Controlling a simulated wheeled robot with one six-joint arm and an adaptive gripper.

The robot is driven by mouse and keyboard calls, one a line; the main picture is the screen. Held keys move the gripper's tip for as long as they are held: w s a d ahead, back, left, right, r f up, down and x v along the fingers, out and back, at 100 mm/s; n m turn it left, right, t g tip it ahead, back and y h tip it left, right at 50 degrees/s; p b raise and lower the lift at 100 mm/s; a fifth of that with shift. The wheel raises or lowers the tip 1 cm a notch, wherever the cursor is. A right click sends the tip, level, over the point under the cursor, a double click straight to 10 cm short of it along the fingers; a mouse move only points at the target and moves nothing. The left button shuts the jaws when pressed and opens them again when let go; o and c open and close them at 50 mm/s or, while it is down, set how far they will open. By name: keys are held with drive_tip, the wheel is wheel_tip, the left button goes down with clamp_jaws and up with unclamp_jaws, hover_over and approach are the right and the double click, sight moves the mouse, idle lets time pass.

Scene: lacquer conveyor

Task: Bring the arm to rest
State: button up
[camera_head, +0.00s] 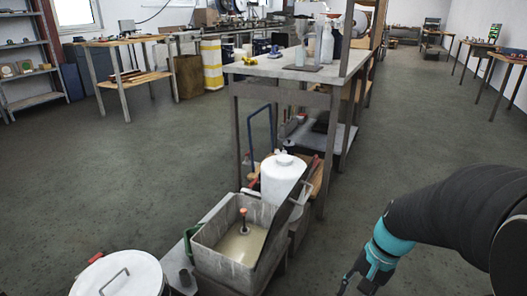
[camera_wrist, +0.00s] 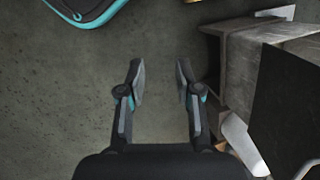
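My arm (camera_head: 445,215) reaches in from the right edge in the head view and bends downward. My gripper (camera_head: 352,284) is at the bottom of that view, partly cut off by the frame edge, to the right of the grey basin. In the wrist view my gripper (camera_wrist: 162,82) points at the bare floor. Its two fingers are apart with nothing between them.
A grey basin (camera_head: 222,262) with a brownish content and a red-topped tool stands at the lower middle. A white container (camera_head: 283,180) is behind it. A lidded white drum (camera_head: 120,276) is at lower left. A workbench (camera_head: 268,68) stands beyond. The floor (camera_head: 130,180) at left is clear.

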drive_tip(key=s+a+r+n+t+h, duration=0.1)
drive_tip(key=s+a+r+n+t, duration=0.1)
drive_tip(key=r, duration=0.4)
drive_tip(key=s+a+r+n+t+h, duration=0.2)
drive_tip(key=s+r+n+t, duration=0.2)
drive_tip(key=r, duration=0.3)
drive_tip(key=shift+s+a+n, duration=0.15)
drive_tip(key=shift+s+n, duration=0.25)
drive_tip(key=shift+n, duration=0.2)
